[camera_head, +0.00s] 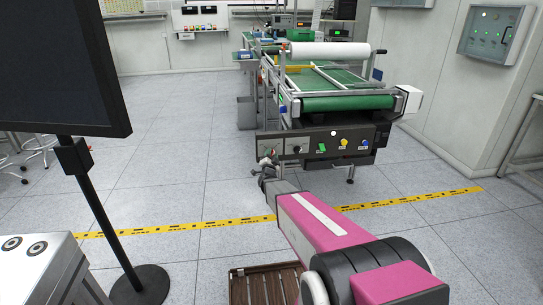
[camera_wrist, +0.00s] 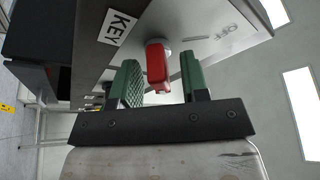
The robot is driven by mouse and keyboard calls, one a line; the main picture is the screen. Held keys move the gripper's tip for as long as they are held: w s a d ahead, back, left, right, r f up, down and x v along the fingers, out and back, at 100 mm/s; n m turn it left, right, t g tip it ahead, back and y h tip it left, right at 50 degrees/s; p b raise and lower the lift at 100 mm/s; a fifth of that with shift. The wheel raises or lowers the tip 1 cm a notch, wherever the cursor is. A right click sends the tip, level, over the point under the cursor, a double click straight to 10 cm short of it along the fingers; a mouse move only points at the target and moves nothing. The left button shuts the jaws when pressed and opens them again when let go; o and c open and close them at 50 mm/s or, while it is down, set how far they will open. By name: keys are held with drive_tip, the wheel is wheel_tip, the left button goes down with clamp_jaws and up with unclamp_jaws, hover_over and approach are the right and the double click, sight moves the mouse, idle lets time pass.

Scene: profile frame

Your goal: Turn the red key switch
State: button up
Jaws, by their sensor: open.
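The red key switch (camera_wrist: 156,64) sticks out from a grey metal panel (camera_wrist: 195,18) in the wrist view, beside a white label reading KEY (camera_wrist: 117,28). My gripper (camera_wrist: 161,74) is open, with one green-padded finger on each side of the red key. Gaps show between the key and both pads, so neither finger appears to touch it. In the head view my gripper (camera_head: 268,164) is at the left end of the machine's front control panel (camera_head: 318,141). The red key cannot be made out there.
The panel carries a black knob (camera_head: 296,149) and green, yellow and blue buttons to the right. A green conveyor (camera_head: 348,103) lies above it. A dark monitor on a stand (camera_head: 75,155) is at the left, and a slatted wooden thing (camera_head: 262,286) is low in front.

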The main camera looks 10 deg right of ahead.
drive_tip(key=shift+w+d+r, duration=0.1)
drive_tip(key=shift+w, duration=0.25)
drive_tip(key=c, duration=0.7)
